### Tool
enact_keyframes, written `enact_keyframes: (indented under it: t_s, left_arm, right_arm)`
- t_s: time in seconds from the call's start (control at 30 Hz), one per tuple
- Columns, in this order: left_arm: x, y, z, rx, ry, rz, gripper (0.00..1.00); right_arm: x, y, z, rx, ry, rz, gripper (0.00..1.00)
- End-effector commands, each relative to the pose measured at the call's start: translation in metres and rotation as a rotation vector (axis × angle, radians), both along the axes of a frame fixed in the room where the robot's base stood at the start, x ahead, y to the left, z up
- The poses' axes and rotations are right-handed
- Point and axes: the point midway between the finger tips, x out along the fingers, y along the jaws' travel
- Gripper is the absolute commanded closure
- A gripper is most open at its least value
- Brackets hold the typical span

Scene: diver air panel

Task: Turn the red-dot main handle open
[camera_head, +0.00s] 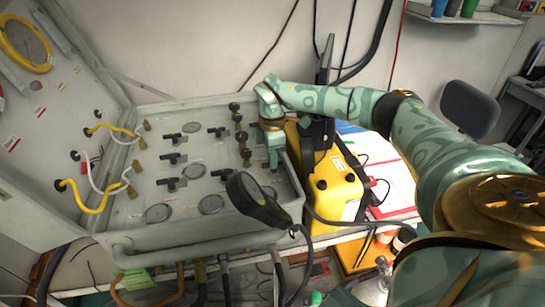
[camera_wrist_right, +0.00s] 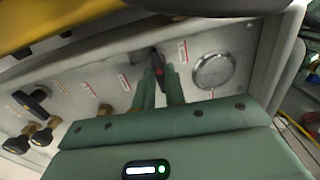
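The red-dot main handle (camera_wrist_right: 160,75) is a black lever with a red dot, on the pale panel in the right wrist view. It lies between the two green fingers of my right gripper (camera_wrist_right: 161,88), which sit close along both its sides with little gap visible. In the head view my right gripper (camera_head: 273,160) points down at the right side of the panel (camera_head: 150,210) and hides this handle. Other black handles (camera_head: 172,158) without a visible red dot sit to its left. My left gripper is not in view.
A yellow case (camera_head: 330,185) is close on the right. Black knobs (camera_head: 242,137) are just left of the gripper. Yellow and white hoses (camera_head: 95,185) hang from the open lid.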

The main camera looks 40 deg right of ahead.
Motion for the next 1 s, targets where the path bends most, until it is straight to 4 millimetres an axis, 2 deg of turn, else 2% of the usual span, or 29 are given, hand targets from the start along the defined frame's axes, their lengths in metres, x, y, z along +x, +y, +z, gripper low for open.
enact_keyframes:
  t_s: [0.47, 0.67, 1.0]
  left_arm:
    - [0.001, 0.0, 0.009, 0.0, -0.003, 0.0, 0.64]
    - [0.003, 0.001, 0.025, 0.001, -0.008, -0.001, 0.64]
    - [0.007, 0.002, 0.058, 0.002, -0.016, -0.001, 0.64]
  right_arm:
    - [0.0, 0.001, 0.003, 0.002, 0.001, 0.055, 1.0]
    - [-0.001, 0.001, 0.004, 0.002, 0.003, 0.175, 1.0]
    - [-0.002, 0.002, 0.005, 0.001, 0.001, 0.488, 1.0]
